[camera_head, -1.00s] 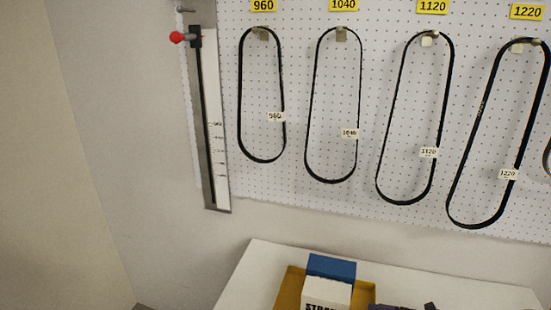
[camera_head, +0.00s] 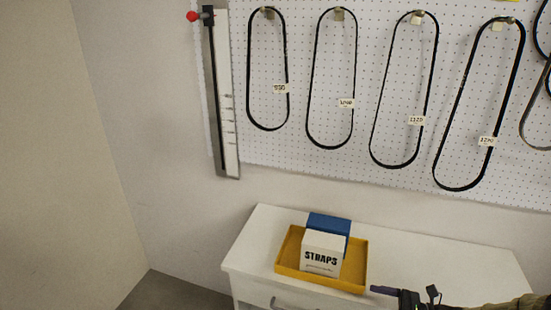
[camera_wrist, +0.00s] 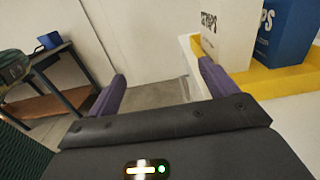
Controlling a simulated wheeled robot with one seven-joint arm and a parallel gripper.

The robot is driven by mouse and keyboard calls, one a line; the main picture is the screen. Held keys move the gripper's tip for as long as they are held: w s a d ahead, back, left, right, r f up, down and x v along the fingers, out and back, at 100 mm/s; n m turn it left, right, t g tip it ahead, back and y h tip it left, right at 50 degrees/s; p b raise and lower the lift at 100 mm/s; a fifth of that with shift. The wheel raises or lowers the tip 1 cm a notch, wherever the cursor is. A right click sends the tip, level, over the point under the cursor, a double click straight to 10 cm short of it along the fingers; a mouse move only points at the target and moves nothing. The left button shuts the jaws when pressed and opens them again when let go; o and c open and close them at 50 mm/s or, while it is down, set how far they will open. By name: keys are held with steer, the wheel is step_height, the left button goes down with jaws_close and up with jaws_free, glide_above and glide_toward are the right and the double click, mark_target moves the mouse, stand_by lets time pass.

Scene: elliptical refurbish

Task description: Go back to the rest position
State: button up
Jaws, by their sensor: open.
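My gripper (camera_head: 392,292) is at the bottom right of the head view, near the front edge of the white cabinet. In the wrist view my gripper (camera_wrist: 160,90) has its two purple fingers spread wide with nothing between them. The right finger shows close to the yellow tray (camera_wrist: 285,82) and the white STRAPS box (camera_wrist: 228,38); I cannot tell whether it touches them. In the head view the yellow tray (camera_head: 350,280) holds the white STRAPS box (camera_head: 322,252) and a blue box (camera_head: 330,224) behind it.
The white cabinet (camera_head: 400,248) stands against the wall. Several black belts (camera_head: 268,128) hang on the pegboard (camera_head: 300,165), beside a measuring gauge (camera_head: 222,110) with a red knob. A dark workbench (camera_wrist: 45,68) is at the left in the wrist view. Bare floor (camera_wrist: 155,92) lies between.

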steer(key=s+a+n+g+h, duration=0.4)
steer(key=a+n+g+h, duration=0.1)
steer(key=a+n+g, duration=0.15)
steer(key=s+a+r+n+t+h, duration=0.1)
steer(key=s+a+r+n+h, duration=0.2)
steer(key=r+n+h, duration=0.3)
steer(key=s+a+r+n+t+h, duration=0.2)
steer(key=r+n+h, duration=0.4)
steer(key=n, duration=0.3)
steer(key=shift+s+a+r, duration=0.5)
steer(key=shift+a+r, duration=0.2)
steer(key=shift+r, duration=0.15)
steer(key=shift+t, duration=0.25)
